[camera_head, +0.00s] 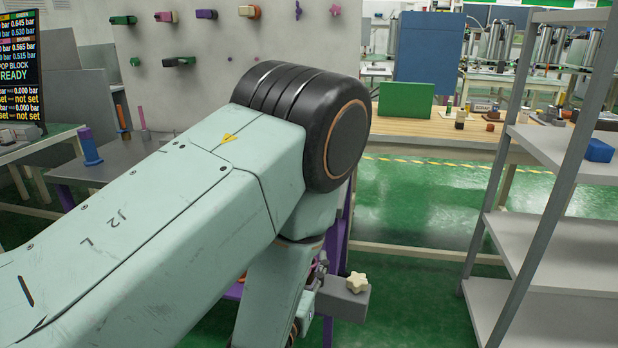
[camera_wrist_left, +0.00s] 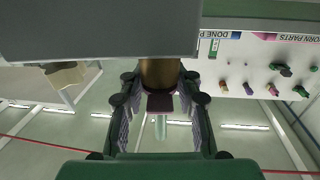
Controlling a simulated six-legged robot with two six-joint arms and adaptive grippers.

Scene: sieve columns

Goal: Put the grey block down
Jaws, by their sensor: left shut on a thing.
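In the head view the grey block (camera_head: 338,302) shows low in the middle, below my left elbow, with a cream star-shaped knob (camera_head: 356,282) at its right end. My left gripper (camera_head: 317,275) is mostly hidden behind my own arm there. In the left wrist view the gripper (camera_wrist_left: 159,85) has its fingers on both sides of a brass-brown cylinder (camera_wrist_left: 160,72) at the grey block (camera_wrist_left: 100,30), which fills the upper left. The gripper is shut on the block by this part. My right gripper is not in view.
A grey shelf rack (camera_head: 540,262) stands at the right, with a blue block (camera_head: 599,150) on it. A wooden table (camera_head: 415,127) stands at the back. A grey pegboard (camera_head: 290,45) with coloured parts is behind my arm. Green floor (camera_head: 430,205) is clear between table and rack.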

